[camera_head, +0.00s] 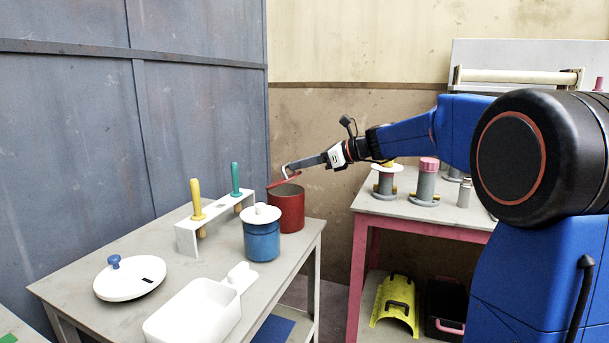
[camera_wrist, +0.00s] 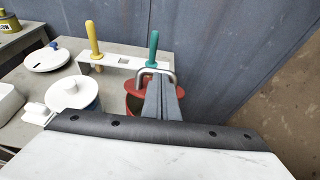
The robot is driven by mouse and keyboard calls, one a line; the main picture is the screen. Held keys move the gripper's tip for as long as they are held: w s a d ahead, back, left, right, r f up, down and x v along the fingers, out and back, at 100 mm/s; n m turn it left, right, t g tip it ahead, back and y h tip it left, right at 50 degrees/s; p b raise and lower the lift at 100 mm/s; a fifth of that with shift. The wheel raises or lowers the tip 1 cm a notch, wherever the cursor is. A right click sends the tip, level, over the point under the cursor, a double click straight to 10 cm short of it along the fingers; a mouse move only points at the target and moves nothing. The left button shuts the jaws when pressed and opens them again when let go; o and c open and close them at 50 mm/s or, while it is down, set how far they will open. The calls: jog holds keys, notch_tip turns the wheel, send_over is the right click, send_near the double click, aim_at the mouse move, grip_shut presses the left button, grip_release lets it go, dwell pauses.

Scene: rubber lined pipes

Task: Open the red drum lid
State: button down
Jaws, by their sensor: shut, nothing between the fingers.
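The red drum (camera_head: 288,211) stands at the back right corner of the left table, and its dark inside shows. Its red lid (camera_head: 279,182) is raised and tilted above the opening, seen almost edge-on. In the wrist view the lid (camera_wrist: 138,87) lies behind my fingers, with the drum (camera_wrist: 134,104) partly hidden below. A grey metal handle (camera_wrist: 173,76) arches around my fingertips. My gripper (camera_head: 292,169) is shut with nothing between its fingers, its tips at the handle. Whether the fingers touch the handle or lid is unclear.
A blue drum (camera_head: 262,240) with a white lid stands close in front. A white rack (camera_head: 188,239) holds yellow and teal handled tools to the left. A white round lid (camera_head: 130,280) and a white tray (camera_head: 195,315) lie nearer. The wall (camera_head: 200,120) is close behind.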

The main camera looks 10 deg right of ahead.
jog(key=w+a+r+g+h, duration=0.4)
jog(key=w+a+r+h, duration=0.1)
jog(key=a, duration=0.4)
jog(key=shift+w+a+g+h, duration=0.25)
jog(key=shift+w+g+h, duration=0.15)
jog(key=shift+w+h, duration=0.55)
dwell(0.3)
jog(key=v, duration=1.7)
jog(key=s+d+f+n, duration=0.2)
jog(key=s+n, duration=0.1)
jog(key=s, duration=0.2)
jog(key=s+d+f+n, duration=0.1)
jog(key=s+f+n, duration=0.15)
jog(key=s, duration=0.25)
jog(key=s+d+f+n+h, duration=0.2)
jog(key=s+f+n, duration=0.7)
jog(key=s+f, duration=0.9)
jog(key=s+d+f+n+t+h, duration=0.1)
jog(key=s+d+f+n, duration=0.5)
jog(key=s+f, duration=1.3)
notch_tip(320, 180, down, 3)
jog(key=n+h, duration=0.1)
jog(key=n, duration=0.3)
jog(key=shift+s+d+t, duration=0.2)
jog(key=shift+d+t, duration=0.1)
jog(key=shift+d, duration=0.05)
